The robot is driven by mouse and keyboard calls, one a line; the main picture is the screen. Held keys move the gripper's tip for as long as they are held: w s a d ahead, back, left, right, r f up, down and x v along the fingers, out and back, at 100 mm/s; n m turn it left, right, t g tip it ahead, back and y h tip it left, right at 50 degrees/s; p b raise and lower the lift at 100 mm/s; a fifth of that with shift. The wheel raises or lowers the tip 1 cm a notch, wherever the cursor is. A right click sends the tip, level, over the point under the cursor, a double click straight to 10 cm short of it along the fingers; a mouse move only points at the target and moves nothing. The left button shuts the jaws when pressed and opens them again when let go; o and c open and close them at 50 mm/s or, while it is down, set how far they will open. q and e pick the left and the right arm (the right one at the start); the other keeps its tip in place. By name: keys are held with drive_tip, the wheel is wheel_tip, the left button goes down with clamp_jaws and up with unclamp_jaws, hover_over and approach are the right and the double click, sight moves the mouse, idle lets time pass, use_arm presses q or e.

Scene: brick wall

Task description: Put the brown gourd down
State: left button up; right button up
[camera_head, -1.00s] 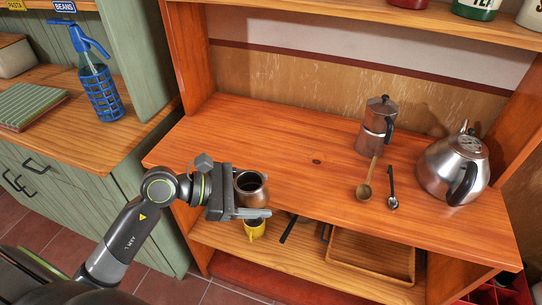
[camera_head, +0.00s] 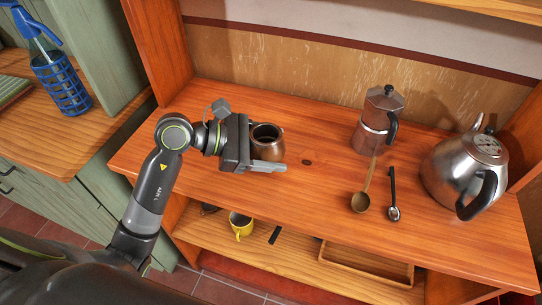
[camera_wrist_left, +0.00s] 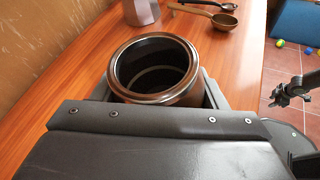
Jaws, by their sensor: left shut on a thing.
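The brown gourd (camera_head: 267,146) is a small round dark-brown cup with a metal rim, upright, with its open mouth facing up. My left gripper (camera_head: 268,163) is shut around its sides, over the left part of the orange wooden shelf top (camera_head: 310,190). In the left wrist view the gourd (camera_wrist_left: 155,70) sits between the fingers and its inside looks empty. I cannot tell whether its base touches the wood.
A moka pot (camera_head: 378,120), a wooden spoon (camera_head: 361,200), a black-handled spoon (camera_head: 393,212) and a steel kettle (camera_head: 455,172) stand or lie to the right. Wood around the gourd is clear.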

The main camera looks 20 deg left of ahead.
sight(270, 158)
use_arm(q)
wheel_tip(270, 158, down, 3)
drive_tip(key=shift+f, duration=0.1)
use_arm(e)
drive_tip(key=shift+w+r, duration=0.1)
drive_tip(key=shift+w, duration=0.5)
use_arm(q)
drive_tip(key=shift+f, duration=0.15)
drive_tip(key=o, duration=1.1)
use_arm(e)
drive_tip(key=shift+s+a, duration=0.15)
use_arm(q)
drive_tip(key=shift+a, duration=0.1)
